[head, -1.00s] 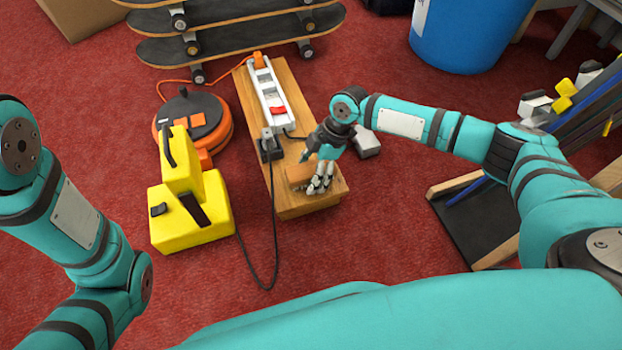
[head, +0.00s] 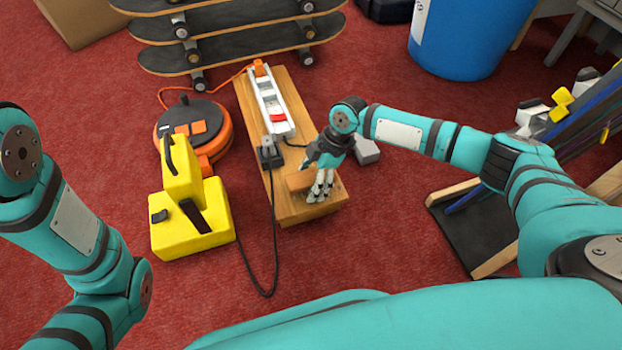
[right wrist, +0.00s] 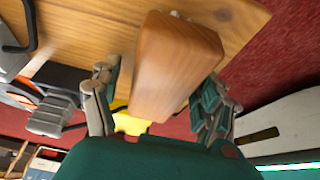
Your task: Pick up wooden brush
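The wooden brush (head: 300,181) is a brown wooden block at the near end of a wooden bench (head: 318,207). In the right wrist view the brush (right wrist: 175,65) is large and runs between my fingers. Its bristles are mostly hidden. My right gripper (head: 318,183) is at the brush, fingers pointing down. In the wrist view the gripper (right wrist: 160,98) is open, with fingers on both sides of the brush and a visible gap at the left finger. My left gripper is out of view; only my left arm shows.
A white power strip (head: 268,103) and black plug with cable (head: 270,154) are farther along the bench. A yellow case (head: 190,220) and orange cable reel (head: 195,130) stand left. A grey block (head: 367,151) is right of the bench. Red carpet is clear in front.

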